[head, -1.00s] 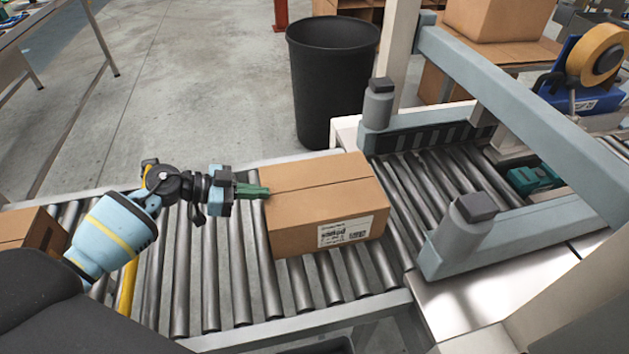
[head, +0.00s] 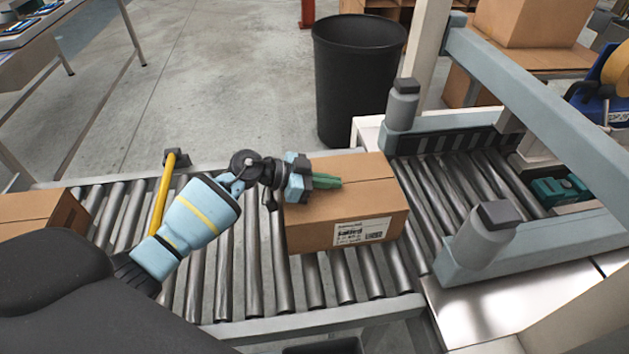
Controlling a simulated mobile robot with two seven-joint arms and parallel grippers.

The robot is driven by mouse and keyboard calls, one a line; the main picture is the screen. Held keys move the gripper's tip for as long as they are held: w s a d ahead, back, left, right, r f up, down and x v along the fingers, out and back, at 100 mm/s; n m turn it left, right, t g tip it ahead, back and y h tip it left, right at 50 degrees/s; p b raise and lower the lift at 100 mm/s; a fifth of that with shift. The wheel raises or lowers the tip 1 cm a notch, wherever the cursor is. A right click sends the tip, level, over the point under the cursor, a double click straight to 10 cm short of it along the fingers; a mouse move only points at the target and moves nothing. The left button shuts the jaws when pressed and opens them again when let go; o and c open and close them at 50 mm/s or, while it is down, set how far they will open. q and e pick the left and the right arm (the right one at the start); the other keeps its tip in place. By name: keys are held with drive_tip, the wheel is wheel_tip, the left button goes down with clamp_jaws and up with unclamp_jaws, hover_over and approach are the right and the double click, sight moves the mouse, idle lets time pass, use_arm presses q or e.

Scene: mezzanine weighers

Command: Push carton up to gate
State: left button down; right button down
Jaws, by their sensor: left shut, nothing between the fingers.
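The brown carton (head: 345,212) sits on the roller conveyor, its labelled side facing me. The gate, a grey-blue frame with two dark-capped posts (head: 480,240), stands over the rollers to its right. The carton's right side is close to the gate's entrance; whether they touch is unclear. My left gripper (head: 328,182) is shut and empty. Its green fingers overlap the left part of the carton's top in the picture, pointing right toward the gate; whether they touch the top is unclear. My right gripper is out of view.
A second carton (head: 38,222) lies on the rollers (head: 232,265) at the far left. A black bin (head: 358,85) stands behind the conveyor. A teal object (head: 565,190) lies beyond the gate.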

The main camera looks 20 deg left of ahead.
use_arm(q)
drive_tip(key=shift+f, duration=0.35)
drive_tip(key=shift+s+f, duration=0.1)
drive_tip(key=shift+f, duration=0.1)
